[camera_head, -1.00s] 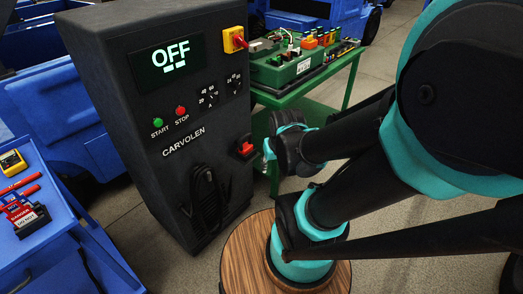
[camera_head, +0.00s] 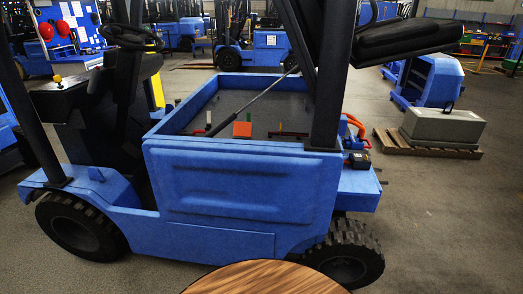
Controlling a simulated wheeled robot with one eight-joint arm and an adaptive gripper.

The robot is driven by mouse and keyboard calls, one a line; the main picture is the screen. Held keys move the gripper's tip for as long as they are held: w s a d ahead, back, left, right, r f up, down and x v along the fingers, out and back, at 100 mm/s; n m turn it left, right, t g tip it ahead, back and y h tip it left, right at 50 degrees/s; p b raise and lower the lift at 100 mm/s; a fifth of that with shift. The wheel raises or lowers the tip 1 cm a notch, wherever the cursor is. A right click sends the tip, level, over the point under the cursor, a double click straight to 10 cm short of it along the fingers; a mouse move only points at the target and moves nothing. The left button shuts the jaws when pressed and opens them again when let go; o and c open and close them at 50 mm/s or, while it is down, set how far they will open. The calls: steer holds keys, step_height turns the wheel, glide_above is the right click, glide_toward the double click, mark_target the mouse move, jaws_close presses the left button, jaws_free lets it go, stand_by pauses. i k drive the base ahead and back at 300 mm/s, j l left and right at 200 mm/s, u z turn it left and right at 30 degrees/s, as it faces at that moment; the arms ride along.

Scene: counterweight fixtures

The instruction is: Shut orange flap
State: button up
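A small orange upright plate (camera_head: 242,129) stands inside the open bay of a blue forklift, near the middle of the view. It may be the orange flap, but it is too small to tell how it is hinged or how far it is open. My gripper and arm are out of view.
The blue forklift (camera_head: 215,190) fills the middle, its seat cover (camera_head: 410,38) raised on a thin strut. Orange handles (camera_head: 355,125) sit at its right rear. A grey block (camera_head: 441,125) lies on a pallet at right. Floor is clear at the lower right.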

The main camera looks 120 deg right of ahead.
mark_target(241, 129)
steer(key=z, duration=4.2)
steer(key=i+j+z, duration=0.1)
steer(key=j, duration=0.25)
steer(key=i+j+z, duration=0.25)
steer(key=j, duration=0.45)
steer(key=i+j+z, duration=0.15)
steer(key=j, duration=0.2)
steer(key=j+z, duration=0.5)
steer(key=j, duration=0.55)
steer(key=k, duration=0.05)
